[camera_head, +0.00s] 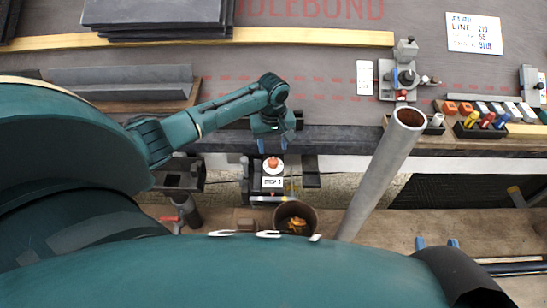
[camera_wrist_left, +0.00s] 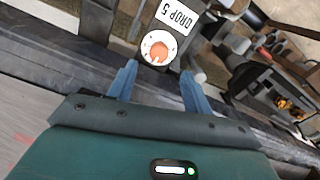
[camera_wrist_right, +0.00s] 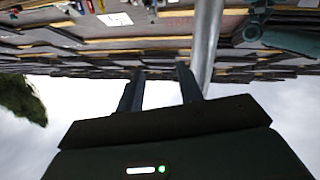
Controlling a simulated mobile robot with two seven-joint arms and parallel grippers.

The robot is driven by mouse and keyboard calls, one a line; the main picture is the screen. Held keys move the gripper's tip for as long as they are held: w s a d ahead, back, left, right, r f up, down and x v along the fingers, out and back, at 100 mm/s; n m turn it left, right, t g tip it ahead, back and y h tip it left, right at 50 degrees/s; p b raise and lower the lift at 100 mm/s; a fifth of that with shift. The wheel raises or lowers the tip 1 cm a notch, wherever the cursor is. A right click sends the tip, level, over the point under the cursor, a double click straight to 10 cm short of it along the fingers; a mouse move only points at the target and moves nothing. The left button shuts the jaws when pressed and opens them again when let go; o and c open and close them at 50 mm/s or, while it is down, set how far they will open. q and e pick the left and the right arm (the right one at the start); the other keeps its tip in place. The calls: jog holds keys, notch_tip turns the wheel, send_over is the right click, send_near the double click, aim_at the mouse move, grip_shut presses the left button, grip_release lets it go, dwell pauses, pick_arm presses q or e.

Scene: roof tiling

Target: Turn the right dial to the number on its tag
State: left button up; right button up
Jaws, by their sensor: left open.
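A dial with a white face and an orange-red knob (camera_head: 272,165) sits on a dark bracket below the roof edge. It also shows at the top of the left wrist view (camera_wrist_left: 158,48). Its white tag (camera_wrist_left: 178,16) appears upside down there and reads "DROP 5". I cannot tell the dial's setting. My left gripper (camera_head: 276,147) is open just above the dial in the head view. In the left wrist view its blue fingers (camera_wrist_left: 158,74) are spread, with the knob between and beyond their tips, apparently untouched. My right gripper (camera_wrist_right: 160,78) is open and empty, away from the dial.
A brown bucket (camera_head: 296,218) stands close below the dial. A grey pipe (camera_head: 385,170) rises to its right. A grey device (camera_head: 400,78) and a tray of coloured tools (camera_head: 480,126) are on the roof. Stacked slates (camera_head: 158,14) lie at upper left.

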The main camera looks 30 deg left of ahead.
pick_arm(q)
notch_tip(320, 180, down, 6)
jog(key=shift+f+b, duration=0.2)
jog(key=shift+b, duration=1.05)
jog(key=shift+f, duration=0.45)
pick_arm(e)
jog(key=shift+s+a+n+t+y, duration=0.15)
jog(key=shift+a+n+t+y, duration=0.5)
jog(key=shift+y, duration=0.35)
pick_arm(q)
jog(key=shift+c, duration=0.4)
jog(key=c, duration=0.9)
jog(key=shift+r, duration=0.1)
pick_arm(e)
jog(key=shift+r, duration=0.2)
